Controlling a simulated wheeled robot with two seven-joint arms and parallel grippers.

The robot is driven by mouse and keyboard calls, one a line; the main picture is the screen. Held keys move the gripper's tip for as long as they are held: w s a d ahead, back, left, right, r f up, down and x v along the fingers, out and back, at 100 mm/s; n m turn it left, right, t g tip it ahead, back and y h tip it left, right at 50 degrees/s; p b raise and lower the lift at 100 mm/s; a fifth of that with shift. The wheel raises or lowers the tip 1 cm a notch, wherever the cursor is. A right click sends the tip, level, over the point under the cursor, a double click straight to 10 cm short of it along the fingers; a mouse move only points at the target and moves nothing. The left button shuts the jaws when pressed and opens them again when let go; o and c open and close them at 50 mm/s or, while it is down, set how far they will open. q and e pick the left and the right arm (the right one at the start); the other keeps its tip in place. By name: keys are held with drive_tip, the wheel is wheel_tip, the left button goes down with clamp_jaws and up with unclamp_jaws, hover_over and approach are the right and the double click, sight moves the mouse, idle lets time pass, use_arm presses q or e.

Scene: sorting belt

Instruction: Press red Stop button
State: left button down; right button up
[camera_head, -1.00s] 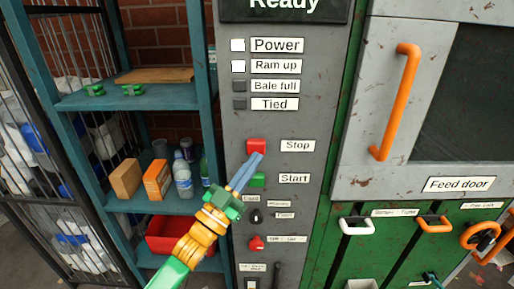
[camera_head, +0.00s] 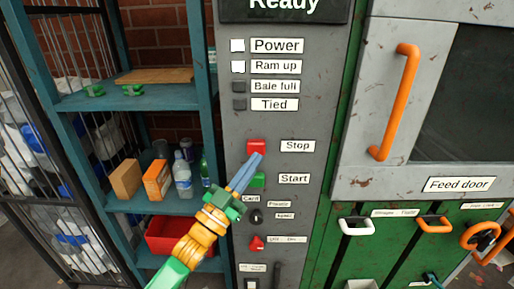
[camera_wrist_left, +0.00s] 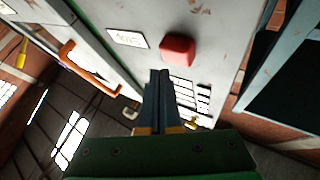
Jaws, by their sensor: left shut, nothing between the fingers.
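The red Stop button (camera_head: 257,146) is on the grey control panel (camera_head: 300,215), left of its "Stop" label (camera_head: 296,146). In the left wrist view the red button (camera_wrist_left: 177,48) is ahead of and slightly right of the closed fingertips (camera_wrist_left: 159,72), with a visible gap in the picture. I cannot tell whether they touch. My right gripper is not in view.
A teal shelf (camera_head: 160,97) with bottles, boxes and a red bin (camera_head: 168,232) stands left of the panel. The feed door with an orange handle (camera_head: 396,102) is on the right. The "Power" and "Ram up" lamps are lit white; the display reads "Ready".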

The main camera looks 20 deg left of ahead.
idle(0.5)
use_arm(q)
drive_tip(key=shift+w+a, duration=0.15)
drive_tip(key=shift+w, duration=0.3)
drive_tip(key=shift+w+a+b, duration=0.15)
drive_tip(key=shift+w+b, duration=0.4)
drive_tip(key=shift+b, duration=0.05)
idle(0.6)
drive_tip(key=shift+s+d+p, duration=0.15)
drive_tip(key=shift+s+p, duration=0.2)
drive_tip(key=shift+s, duration=0.15)
drive_tip(key=shift+s+d+p, duration=0.15)
drive_tip(key=shift+s+p, duration=0.2)
drive_tip(key=shift+s, duration=0.15)
